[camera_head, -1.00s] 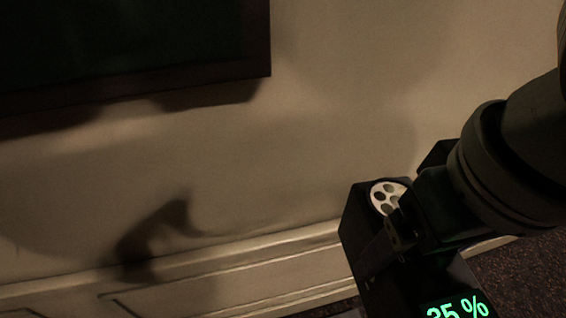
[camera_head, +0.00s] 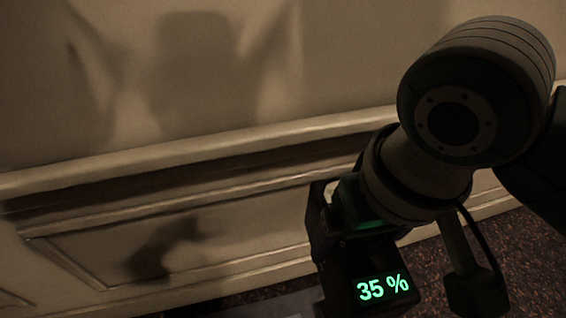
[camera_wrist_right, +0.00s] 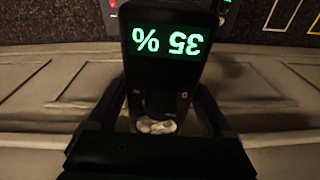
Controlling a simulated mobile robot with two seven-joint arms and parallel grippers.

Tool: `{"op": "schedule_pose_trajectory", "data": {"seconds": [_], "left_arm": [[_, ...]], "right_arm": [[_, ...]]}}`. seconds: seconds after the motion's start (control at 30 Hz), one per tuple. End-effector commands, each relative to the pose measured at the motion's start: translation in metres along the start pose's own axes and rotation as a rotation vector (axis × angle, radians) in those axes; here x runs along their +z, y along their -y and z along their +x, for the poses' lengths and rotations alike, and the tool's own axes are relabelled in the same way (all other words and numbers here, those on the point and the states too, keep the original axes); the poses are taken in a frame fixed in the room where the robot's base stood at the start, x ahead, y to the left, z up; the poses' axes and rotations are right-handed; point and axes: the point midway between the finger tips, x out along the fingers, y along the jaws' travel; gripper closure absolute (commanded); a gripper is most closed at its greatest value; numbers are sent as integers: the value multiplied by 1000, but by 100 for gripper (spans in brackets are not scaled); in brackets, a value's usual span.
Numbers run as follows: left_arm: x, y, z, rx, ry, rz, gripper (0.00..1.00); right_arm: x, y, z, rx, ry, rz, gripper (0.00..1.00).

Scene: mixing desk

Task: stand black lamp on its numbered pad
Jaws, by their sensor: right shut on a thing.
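The black lamp (camera_head: 375,282) is a dark box with a green "35 %" display, low and right of centre in the head view. It also shows in the right wrist view (camera_wrist_right: 168,72), where the display reads upside down and whitish round parts show near the fingers. My right gripper (camera_wrist_right: 158,108) is shut on the lamp, one finger on each side. In the head view the right gripper (camera_head: 350,205) is partly hidden by its own wrist. The lamp is held in front of a panelled wall. My left gripper is not in view. I cannot make out a numbered pad.
A beige wall with mouldings (camera_head: 200,145) fills most of the head view. Dark speckled carpet (camera_head: 535,260) lies at the lower right. In the right wrist view, white and yellow outlines (camera_wrist_right: 270,14) and small red and green spots show at the top edge.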

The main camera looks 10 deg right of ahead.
Motion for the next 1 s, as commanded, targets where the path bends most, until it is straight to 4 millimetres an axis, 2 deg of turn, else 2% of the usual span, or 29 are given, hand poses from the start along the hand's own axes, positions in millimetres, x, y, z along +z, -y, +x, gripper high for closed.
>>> {"op": "schedule_pose_trajectory", "data": {"seconds": [0.03, 0.1, 0.8, 1.0], "left_arm": [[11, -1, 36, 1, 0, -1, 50], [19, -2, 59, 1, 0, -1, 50], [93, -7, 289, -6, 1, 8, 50], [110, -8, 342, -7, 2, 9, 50]], "right_arm": [[4, 2, 38, -3, -4, -2, 100], [6, 2, 66, -2, -3, -5, 100], [36, 17, 339, 10, -1, -50, 100], [44, 21, 401, 14, -2, -66, 100]]}}
